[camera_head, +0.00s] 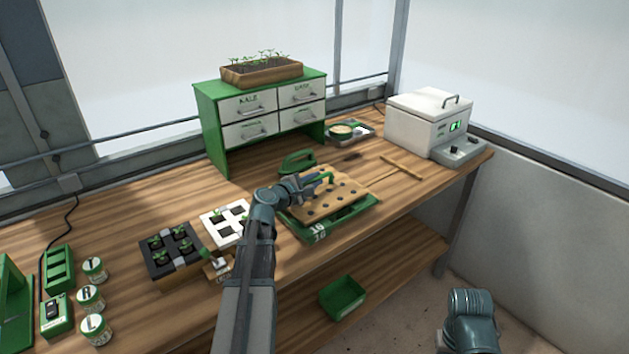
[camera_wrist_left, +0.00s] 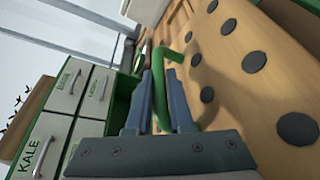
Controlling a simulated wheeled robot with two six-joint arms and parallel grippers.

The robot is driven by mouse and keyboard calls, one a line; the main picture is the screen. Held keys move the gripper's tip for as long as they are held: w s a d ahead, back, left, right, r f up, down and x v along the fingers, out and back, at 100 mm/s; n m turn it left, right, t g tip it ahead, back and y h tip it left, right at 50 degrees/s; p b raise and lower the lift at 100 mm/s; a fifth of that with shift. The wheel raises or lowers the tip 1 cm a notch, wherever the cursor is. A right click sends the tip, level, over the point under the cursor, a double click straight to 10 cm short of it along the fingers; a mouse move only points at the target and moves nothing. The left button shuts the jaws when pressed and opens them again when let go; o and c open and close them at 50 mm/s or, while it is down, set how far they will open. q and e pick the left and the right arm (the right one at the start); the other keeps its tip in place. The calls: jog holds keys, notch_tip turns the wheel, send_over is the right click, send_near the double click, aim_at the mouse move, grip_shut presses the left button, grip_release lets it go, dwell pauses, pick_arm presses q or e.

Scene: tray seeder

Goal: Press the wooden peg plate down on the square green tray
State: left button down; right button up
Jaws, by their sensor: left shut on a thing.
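The wooden peg plate (camera_head: 345,194), a light board with rows of dark round spots, lies over the square green tray (camera_head: 342,225). The tray's front wall, with white lettering, shows below the plate's front edge. Whether the plate touches the soil or rim all round cannot be told. My left gripper (camera_head: 312,183) is shut on the plate's green handle. In the left wrist view the left gripper's fingers (camera_wrist_left: 160,95) close around the green handle (camera_wrist_left: 182,62), above the plate (camera_wrist_left: 235,75). My right arm's end shows at the lower right, but its gripper does not.
A green-handled tool (camera_head: 296,161) lies just behind the plate. The drawer cabinet (camera_head: 262,112) stands at the back and a white machine (camera_head: 430,122) at the right. Seedling blocks (camera_head: 172,250) and jars (camera_head: 91,298) are at the left. A green bin (camera_head: 342,297) sits below.

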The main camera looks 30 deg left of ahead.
pick_arm(q)
jog(key=shift+f+b, duration=0.4)
jog(key=shift+b, duration=0.1)
dwell(0.8)
dwell(0.7)
jog(key=shift+r+p, duration=4.55)
jog(key=shift+p, duration=0.05)
jog(key=shift+d+f, duration=0.1)
